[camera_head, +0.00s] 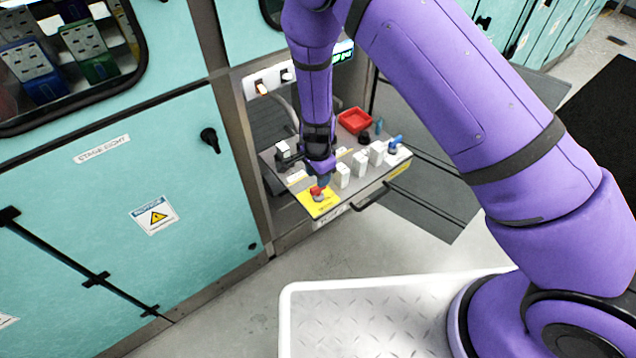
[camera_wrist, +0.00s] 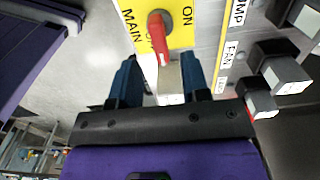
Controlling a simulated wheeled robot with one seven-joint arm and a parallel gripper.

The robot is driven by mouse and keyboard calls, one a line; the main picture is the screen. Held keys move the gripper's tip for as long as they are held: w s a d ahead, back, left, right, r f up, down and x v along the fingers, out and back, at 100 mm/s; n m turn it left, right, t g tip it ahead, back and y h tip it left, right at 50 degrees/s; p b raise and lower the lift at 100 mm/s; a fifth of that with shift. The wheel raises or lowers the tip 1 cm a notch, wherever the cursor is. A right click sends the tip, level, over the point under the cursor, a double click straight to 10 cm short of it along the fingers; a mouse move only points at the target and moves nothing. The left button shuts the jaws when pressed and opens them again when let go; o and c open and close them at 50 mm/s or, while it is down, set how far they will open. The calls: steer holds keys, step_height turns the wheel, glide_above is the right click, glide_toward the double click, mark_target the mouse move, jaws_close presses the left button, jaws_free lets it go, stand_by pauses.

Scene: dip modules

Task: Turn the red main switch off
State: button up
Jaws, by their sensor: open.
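The red main switch (camera_head: 318,191) sits on a yellow plate (camera_head: 326,207) at the front left corner of the panel shelf. In the wrist view the red switch handle (camera_wrist: 160,40) points down the picture toward my gripper. The yellow plate there (camera_wrist: 130,12) reads MAIN and ON; lettering beside the handle is partly hidden. My gripper (camera_wrist: 162,80) is open, its two blue fingers either side of the handle's line, the handle's end showing between the fingertips. I cannot tell whether they touch it. In the head view my gripper (camera_head: 322,180) is just above the switch.
White block-shaped switches (camera_head: 360,164) stand in a row right of the main switch, labelled FAN (camera_wrist: 231,53) and otherwise. A red tray (camera_head: 355,120) and a blue-handled part (camera_head: 395,143) lie farther back. A dark handle bar (camera_head: 372,200) runs along the shelf front.

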step_height(320, 180, up, 6)
steer(key=shift+f, duration=0.15)
stand_by(0.6)
